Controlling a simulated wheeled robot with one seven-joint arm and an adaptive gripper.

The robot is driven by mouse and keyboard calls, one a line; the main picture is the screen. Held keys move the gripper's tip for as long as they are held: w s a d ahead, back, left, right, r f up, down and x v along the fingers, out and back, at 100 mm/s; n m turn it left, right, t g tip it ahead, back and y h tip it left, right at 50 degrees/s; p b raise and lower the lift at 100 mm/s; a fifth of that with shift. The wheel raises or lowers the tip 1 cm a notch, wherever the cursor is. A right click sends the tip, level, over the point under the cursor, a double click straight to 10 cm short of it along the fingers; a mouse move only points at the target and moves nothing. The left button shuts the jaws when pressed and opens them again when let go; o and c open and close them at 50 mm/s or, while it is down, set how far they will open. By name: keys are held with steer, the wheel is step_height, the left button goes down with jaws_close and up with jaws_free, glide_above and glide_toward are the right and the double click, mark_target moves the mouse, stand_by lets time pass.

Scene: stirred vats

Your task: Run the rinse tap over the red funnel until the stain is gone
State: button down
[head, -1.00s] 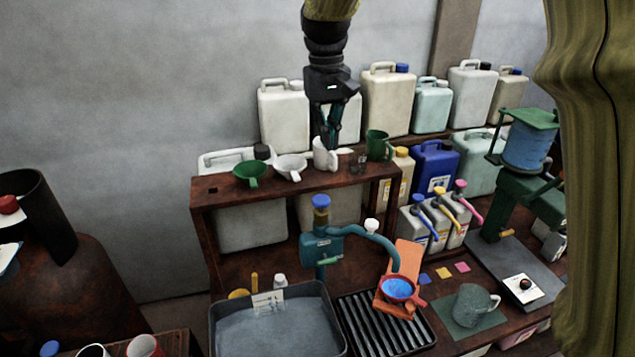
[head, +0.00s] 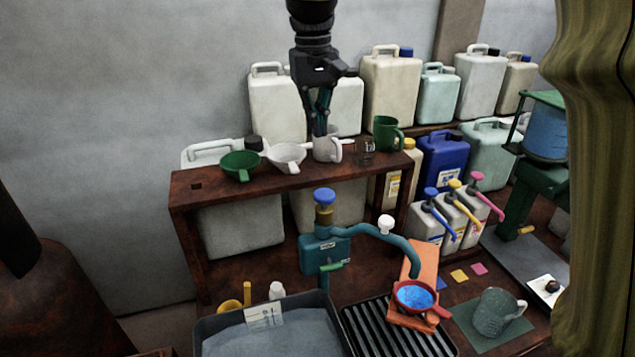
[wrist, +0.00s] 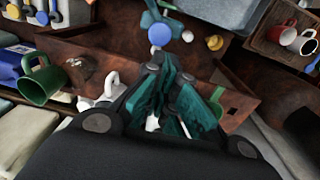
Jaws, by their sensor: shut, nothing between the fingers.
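The red funnel (head: 415,297) sits on an orange block (head: 424,262) over the drain grate, with a bright blue patch filling its inside. The teal rinse tap (head: 326,250) stands behind the basin. Its curved spout (head: 405,247) ends just above the funnel, and it has a blue knob (head: 324,196) on top and a green lever (head: 331,267). I cannot make out any water running. My gripper (head: 320,130) is shut and empty, pointing down at the shelf by a white mug (head: 327,146). In the wrist view its teal fingers (wrist: 172,125) are together.
A wooden shelf (head: 215,187) holds a green funnel (head: 240,165), a white funnel (head: 287,157) and a green mug (head: 387,134). Large canisters stand behind. A grey basin (head: 215,325), a ribbed grate (head: 365,335) and pump bottles (head: 460,215) lie around the tap.

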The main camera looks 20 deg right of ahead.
mark_target(321, 190)
steer(key=shift+w+d+f, duration=0.1)
steer(key=shift+d, duration=0.05)
steer(key=f+p, duration=0.1)
steer(key=f, duration=0.3)
steer(key=f+p, duration=0.1)
steer(key=f, duration=0.4)
steer(key=f+p, duration=0.1)
steer(key=f, duration=0.4)
steer(key=shift+d+p, duration=0.25)
steer(key=shift+p, duration=0.1)
steer(key=shift+d, duration=0.1)
